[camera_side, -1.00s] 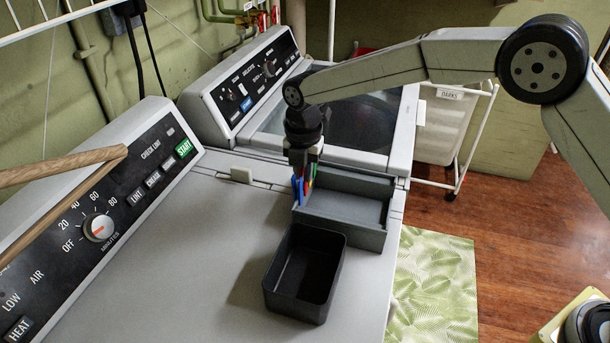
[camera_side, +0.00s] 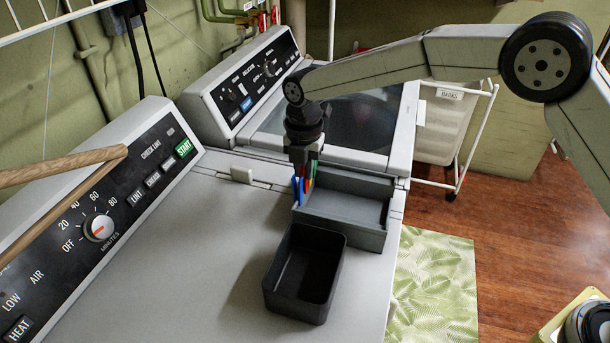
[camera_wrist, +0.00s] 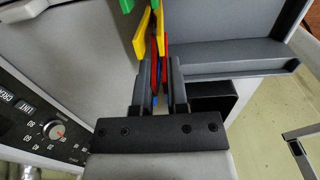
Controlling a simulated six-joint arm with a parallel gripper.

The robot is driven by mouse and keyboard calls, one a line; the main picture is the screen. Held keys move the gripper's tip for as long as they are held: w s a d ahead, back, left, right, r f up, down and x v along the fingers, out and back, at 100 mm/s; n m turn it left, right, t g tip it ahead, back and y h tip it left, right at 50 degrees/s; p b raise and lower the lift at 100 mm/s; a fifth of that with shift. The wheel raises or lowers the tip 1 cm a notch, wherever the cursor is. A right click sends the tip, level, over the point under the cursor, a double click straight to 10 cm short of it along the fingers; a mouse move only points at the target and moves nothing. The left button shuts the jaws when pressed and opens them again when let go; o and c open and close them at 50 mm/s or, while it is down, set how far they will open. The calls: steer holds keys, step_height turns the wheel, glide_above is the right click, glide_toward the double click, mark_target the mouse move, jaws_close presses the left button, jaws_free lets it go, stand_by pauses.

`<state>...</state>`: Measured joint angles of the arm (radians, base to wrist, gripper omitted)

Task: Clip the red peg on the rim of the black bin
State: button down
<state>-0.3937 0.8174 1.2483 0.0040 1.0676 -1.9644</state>
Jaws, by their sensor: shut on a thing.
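The red peg (camera_side: 307,184) is at the left end of the grey tray (camera_side: 345,222), beside a blue peg (camera_side: 297,190) and a green peg (camera_side: 313,170). My gripper (camera_side: 303,165) points down over this cluster. In the wrist view the jaws of my gripper (camera_wrist: 159,75) are shut around the red peg (camera_wrist: 154,72); a yellow peg (camera_wrist: 141,36) and green ones lie just beyond. The black bin (camera_side: 322,303) stands empty in front of the tray, its rim bare. It shows partly, right of the jaws, in the wrist view (camera_wrist: 212,98).
The bin and tray stand on a white appliance top (camera_side: 190,260), clear to the left of the bin. A control panel (camera_side: 110,210) rises at the left and a wooden rod (camera_side: 70,165) juts in there. The top's right edge drops to the floor and a leafy mat (camera_side: 435,285).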

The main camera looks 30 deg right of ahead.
steer(key=shift+r, duration=2.15)
steer(key=shift+r, duration=0.1)
